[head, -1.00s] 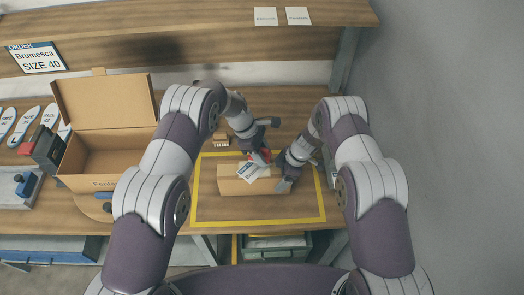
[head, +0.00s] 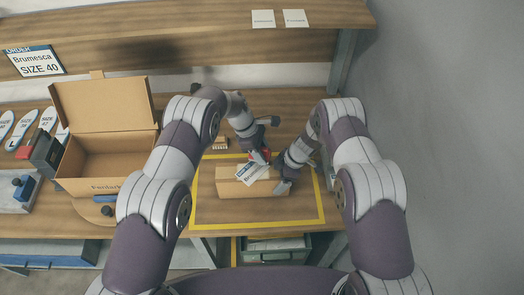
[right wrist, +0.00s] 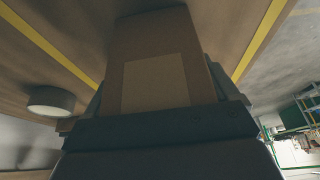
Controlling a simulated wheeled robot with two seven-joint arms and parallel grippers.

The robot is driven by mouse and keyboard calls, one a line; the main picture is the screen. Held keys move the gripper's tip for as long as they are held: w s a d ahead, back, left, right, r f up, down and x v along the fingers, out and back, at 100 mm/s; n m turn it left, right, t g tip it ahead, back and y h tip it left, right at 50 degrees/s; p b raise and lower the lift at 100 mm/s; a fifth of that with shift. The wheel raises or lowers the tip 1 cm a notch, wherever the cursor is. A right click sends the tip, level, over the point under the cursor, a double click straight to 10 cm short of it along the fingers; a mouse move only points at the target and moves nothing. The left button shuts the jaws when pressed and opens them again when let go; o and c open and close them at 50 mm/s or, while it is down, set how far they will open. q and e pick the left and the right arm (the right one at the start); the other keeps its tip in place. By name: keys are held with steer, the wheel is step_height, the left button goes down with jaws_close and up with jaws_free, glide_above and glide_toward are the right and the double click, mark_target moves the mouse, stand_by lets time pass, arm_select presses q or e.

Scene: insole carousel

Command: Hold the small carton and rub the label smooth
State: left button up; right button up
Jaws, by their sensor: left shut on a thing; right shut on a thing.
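The small brown carton (head: 238,188) lies inside the yellow outlined area of the bench in the head view. A white label (head: 250,174) with a dark strip shows on its upper side, partly hidden by my left gripper. My left gripper (head: 260,159) is shut on a small red thing (head: 267,155) at the label's upper end; whether it touches the label is unclear. My right gripper (head: 285,186) is shut on the right end of the carton. In the right wrist view the carton (right wrist: 155,32) lies between the fingers, with a lighter square patch on its face.
An open cardboard box (head: 108,165) stands at the left, with insoles (head: 25,128) beyond it. Yellow tape (head: 255,223) outlines the work area, with bare wood in front of the carton. A shelf (head: 190,42) spans the back.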

mark_target(263, 172)
arm_select(q)
steer(key=shift+f, duration=0.7)
stand_by(0.5)
steer(key=shift+s+a, duration=0.2)
steer(key=shift+s, duration=0.5)
steer(key=shift+s+a, duration=0.2)
steer(key=shift+s, duration=0.45)
steer(key=shift+s+a, duration=0.2)
steer(key=shift+s, duration=0.5)
arm_select(e)
steer(key=shift+r, duration=0.1)
arm_select(q)
steer(key=shift+w+r, duration=0.1)
steer(key=shift+r, duration=0.3)
step_height(263, 172, up, 6)
steer(key=shift+r, duration=0.2)
stand_by(0.3)
